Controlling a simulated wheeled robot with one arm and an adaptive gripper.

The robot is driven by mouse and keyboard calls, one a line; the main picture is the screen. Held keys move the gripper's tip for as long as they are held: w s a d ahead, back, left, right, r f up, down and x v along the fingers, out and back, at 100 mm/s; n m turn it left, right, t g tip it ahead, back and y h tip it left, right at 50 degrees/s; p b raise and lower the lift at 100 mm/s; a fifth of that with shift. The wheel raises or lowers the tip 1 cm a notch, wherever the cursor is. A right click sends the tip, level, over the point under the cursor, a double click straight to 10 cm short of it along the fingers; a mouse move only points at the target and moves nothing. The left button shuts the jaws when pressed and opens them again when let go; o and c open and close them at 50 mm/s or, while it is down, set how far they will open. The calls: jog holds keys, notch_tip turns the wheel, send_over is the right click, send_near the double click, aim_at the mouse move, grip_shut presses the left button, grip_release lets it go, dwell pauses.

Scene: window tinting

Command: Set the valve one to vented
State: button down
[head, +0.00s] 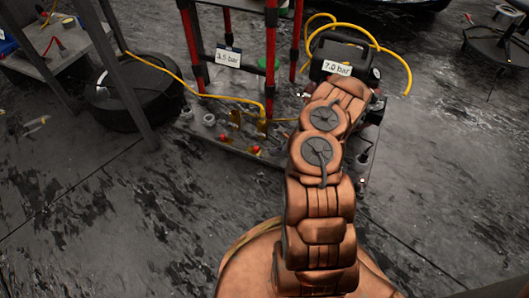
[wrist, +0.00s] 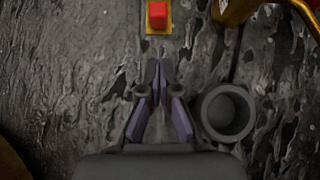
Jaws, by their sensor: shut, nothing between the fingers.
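In the wrist view my gripper (wrist: 159,77) is shut and empty, its fingertips together over a dark, worn surface. A red block on a yellow base (wrist: 158,16) lies just ahead of the fingertips, apart from them in the picture. Part of a gold-coloured fitting (wrist: 236,10) shows at the top right. In the head view, small brass fittings with red parts (head: 254,149) sit on the grey base plate (head: 205,143) below the red posts. I cannot tell which of these is valve one, nor its setting. My arm hides the gripper in the head view.
An open grey round socket (wrist: 228,112) stands right of the fingers. Red posts (head: 271,60) rise from the plate, with a "3.5 bar" sign (head: 228,57). A black unit with a "7.0 bar" sign (head: 337,68) and yellow hose (head: 400,65) stands beyond my arm. A tyre (head: 135,105) lies left.

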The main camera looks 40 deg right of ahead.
aim_at(259, 150)
jog(key=w+a, duration=0.1)
jog(key=w+f+b, duration=0.1)
jog(key=w, duration=0.1)
jog(key=shift+a, duration=0.4)
jog(key=shift+w+a+r+b, duration=0.15)
jog(key=shift+w+a+b, duration=0.25)
jog(key=shift+w, duration=0.2)
jog(key=shift+w, duration=0.1)
